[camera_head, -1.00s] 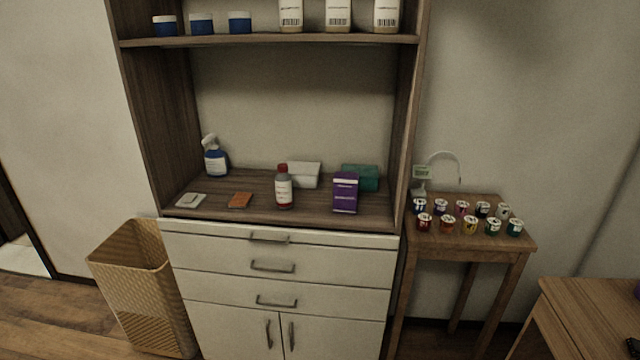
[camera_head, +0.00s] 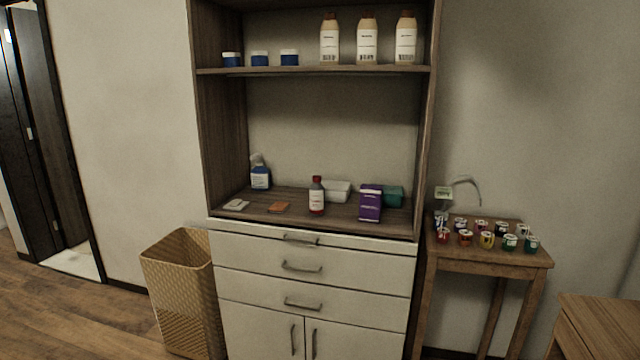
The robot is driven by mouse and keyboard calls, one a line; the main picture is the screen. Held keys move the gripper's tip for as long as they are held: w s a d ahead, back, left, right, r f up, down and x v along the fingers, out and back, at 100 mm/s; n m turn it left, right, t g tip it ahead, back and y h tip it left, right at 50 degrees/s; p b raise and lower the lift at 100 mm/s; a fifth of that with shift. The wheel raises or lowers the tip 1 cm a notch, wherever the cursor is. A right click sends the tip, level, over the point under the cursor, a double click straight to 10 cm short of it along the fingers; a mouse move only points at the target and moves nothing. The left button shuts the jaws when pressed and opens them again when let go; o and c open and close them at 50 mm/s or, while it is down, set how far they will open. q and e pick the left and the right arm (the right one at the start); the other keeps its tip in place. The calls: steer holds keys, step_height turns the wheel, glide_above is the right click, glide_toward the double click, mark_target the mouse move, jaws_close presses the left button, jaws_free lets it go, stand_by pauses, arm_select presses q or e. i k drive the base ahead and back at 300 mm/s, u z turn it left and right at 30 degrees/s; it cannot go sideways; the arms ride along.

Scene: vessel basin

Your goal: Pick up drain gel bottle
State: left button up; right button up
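A bottle with a red cap, white label and red base (camera_head: 317,197) stands upright on the cabinet counter, near its front middle. It may be the drain gel bottle, but its label is too small to read. A blue spray bottle (camera_head: 260,177) with a pale top stands at the back left of the counter. Several cream bottles with white labels, such as the left one (camera_head: 330,40), stand on the upper shelf. Neither of my grippers is in view.
A purple box (camera_head: 370,204), a green box (camera_head: 393,196), a white box (camera_head: 336,191), an orange pad (camera_head: 279,208) and a pale flat item (camera_head: 236,205) share the counter. A wicker basket (camera_head: 180,290) stands left; a small table (camera_head: 490,262) with several cups stands right.

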mark_target(317, 190)
steer(key=u, duration=0.45)
steer(key=i, duration=2.2)
steer(key=u, duration=0.1)
